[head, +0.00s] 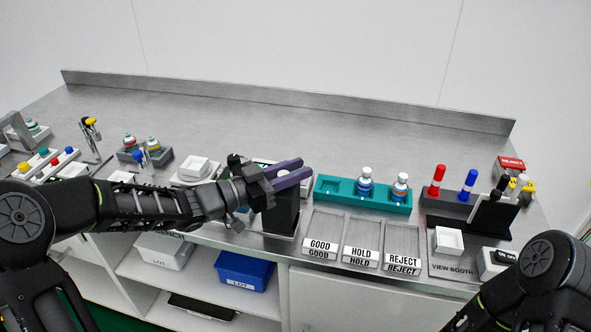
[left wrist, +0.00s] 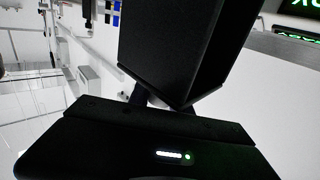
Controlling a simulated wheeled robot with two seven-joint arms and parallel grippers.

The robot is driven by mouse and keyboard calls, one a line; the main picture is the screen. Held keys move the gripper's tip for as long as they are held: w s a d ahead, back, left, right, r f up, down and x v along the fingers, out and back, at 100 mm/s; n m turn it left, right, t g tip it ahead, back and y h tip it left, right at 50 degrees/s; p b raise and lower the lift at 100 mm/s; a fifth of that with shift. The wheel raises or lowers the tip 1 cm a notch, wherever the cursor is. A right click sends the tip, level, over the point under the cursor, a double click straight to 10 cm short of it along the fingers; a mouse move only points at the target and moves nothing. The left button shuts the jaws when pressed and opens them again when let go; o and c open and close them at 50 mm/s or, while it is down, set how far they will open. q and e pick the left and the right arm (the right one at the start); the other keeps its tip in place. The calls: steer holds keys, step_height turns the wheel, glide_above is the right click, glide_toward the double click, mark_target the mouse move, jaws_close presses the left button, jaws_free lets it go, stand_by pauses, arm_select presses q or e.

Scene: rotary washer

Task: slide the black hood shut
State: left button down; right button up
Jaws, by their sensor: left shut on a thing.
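The black hood (head: 283,216) is a dark upright box at the front of the bench, just left of the label trays. My left gripper (head: 290,173) is at its top, with the purple-grey fingers reaching over it to the right. In the left wrist view the black hood (left wrist: 178,48) fills the upper middle, directly in front of the gripper body, and the gripper is shut on it. The exact grip contact is hidden by the hood. Part of a pale device with a dark screen (head: 264,162) shows behind the gripper. My right gripper is out of view.
A teal rack (head: 332,188) with two vials stands right of the hood. GOOD, HOLD and REJECT trays (head: 402,245) lie in front of it. The rear of the bench is clear.

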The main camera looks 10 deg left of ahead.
arm_select(q)
steer(key=shift+a, duration=0.1)
steer(key=a+p, duration=0.3)
steer(key=a, duration=0.7)
steer(key=shift+w, duration=0.4)
steer(key=shift+a, duration=0.1)
steer(key=c, duration=1.2)
jaws_free()
steer(key=shift+a, duration=0.1)
steer(key=shift+s, duration=0.1)
